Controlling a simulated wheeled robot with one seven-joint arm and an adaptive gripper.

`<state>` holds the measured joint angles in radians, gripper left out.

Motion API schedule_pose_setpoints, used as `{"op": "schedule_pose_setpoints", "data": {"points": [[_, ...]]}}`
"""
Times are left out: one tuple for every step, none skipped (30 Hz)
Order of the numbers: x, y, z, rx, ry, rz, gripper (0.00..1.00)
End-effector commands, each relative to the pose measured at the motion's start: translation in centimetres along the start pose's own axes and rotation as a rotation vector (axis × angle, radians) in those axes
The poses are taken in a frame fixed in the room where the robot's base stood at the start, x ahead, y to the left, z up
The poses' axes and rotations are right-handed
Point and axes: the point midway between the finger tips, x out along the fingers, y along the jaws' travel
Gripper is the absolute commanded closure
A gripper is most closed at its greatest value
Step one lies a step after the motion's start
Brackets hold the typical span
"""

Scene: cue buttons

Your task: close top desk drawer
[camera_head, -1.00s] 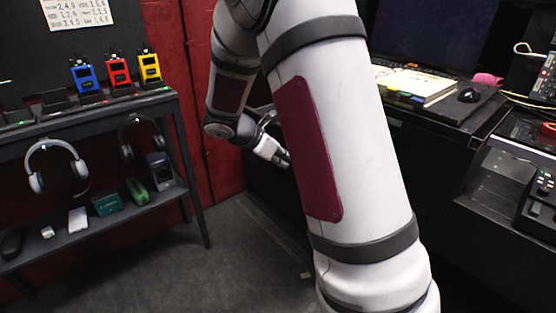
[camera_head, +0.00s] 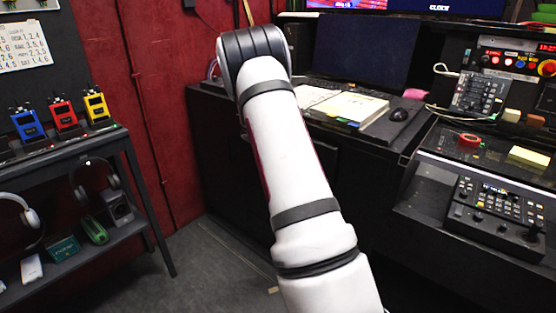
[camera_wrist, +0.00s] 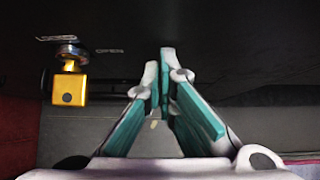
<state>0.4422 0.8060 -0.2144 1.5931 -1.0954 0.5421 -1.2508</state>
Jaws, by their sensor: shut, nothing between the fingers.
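The black desk (camera_head: 222,150) stands in the middle of the head view, with its dark front partly hidden behind my arm. I cannot make out the top drawer's outline in the head view. In the wrist view a dark panel (camera_wrist: 220,40) fills the upper part, with a yellow block-shaped lock piece (camera_wrist: 70,86) on a round dark fitting at left. Small lettering beside it appears to include "OPEN". My gripper (camera_wrist: 166,62) has teal fingers, is shut and empty, and points towards the panel, right of the yellow piece. Whether it touches the panel is unclear.
On the desk lie an open book (camera_head: 350,108) and a mouse (camera_head: 399,114). A control console (camera_head: 495,215) stands at right. A shelf (camera_head: 75,147) with radios and headphones stands at left. Bare floor (camera_head: 205,265) lies between shelf and desk.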

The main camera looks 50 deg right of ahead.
Motion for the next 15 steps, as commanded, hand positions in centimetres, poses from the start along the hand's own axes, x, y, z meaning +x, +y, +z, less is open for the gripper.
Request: {"op": "schedule_pose_setpoints", "data": {"points": [[0.6, -0.1, 0.8, 0.002, 0.0, -0.002, 1.0], [0.9, -0.1, 1.1, 0.002, 0.001, -0.001, 1.0], [1.3, -0.1, 1.5, 0.003, 0.0, -0.001, 1.0], [1.6, -0.1, 1.7, 0.001, 0.001, -0.001, 1.0], [1.9, -0.1, 2.0, 0.001, 0.001, 0.0, 1.0], [2.1, 0.0, 2.2, 0.002, 0.0, 0.001, 1.0], [2.3, 0.0, 2.4, 0.001, 0.001, 0.0, 1.0], [2.5, 0.0, 2.5, 0.001, 0.001, 0.0, 1.0], [2.7, 0.0, 2.7, 0.001, 0.001, 0.0, 1.0], [2.8, 0.0, 2.8, 0.001, 0.001, 0.0, 1.0], [2.9, 0.0, 2.9, 0.001, 0.002, 0.001, 1.0], [3.0, 0.0, 3.0, 0.001, 0.002, 0.001, 1.0], [3.1, 0.0, 3.0, 0.001, 0.001, 0.001, 1.0], [3.1, 0.1, 3.1, 0.001, 0.001, 0.001, 1.0], [3.1, 0.1, 3.1, 0.0, 0.001, 0.001, 1.0]]}}
